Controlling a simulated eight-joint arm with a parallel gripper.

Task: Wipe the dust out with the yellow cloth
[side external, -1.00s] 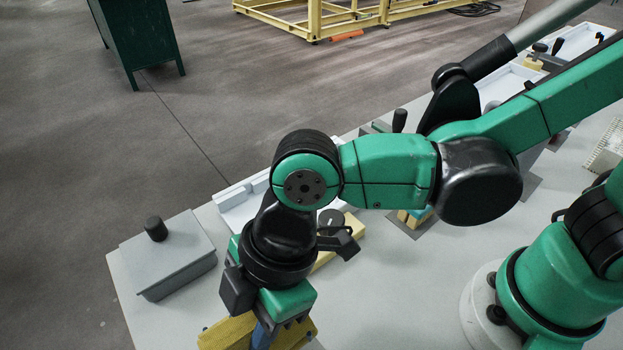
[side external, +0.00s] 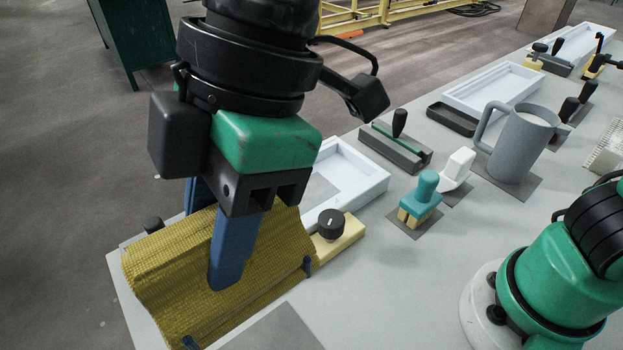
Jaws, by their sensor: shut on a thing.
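My gripper (side external: 226,262) is shut on the yellow cloth (side external: 165,275), a ribbed, folded piece. One blue finger lies over the cloth's near face; the other is mostly hidden behind it. The cloth hangs tilted and seems held above the table, at the lower left. Just behind and right of it lies a white shallow frame (side external: 372,188) with a low rim, partly covered by my gripper and the cloth. I cannot make out any dust in its visible part.
A yellow block with a black knob (side external: 331,224) sits before the frame. A teal-handled stamp (side external: 424,192), white tool (side external: 458,168), grey jug (side external: 521,146), grey tool (side external: 394,150) and black tray (side external: 452,119) stand right. A grey mat (side external: 273,332) lies bare in front.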

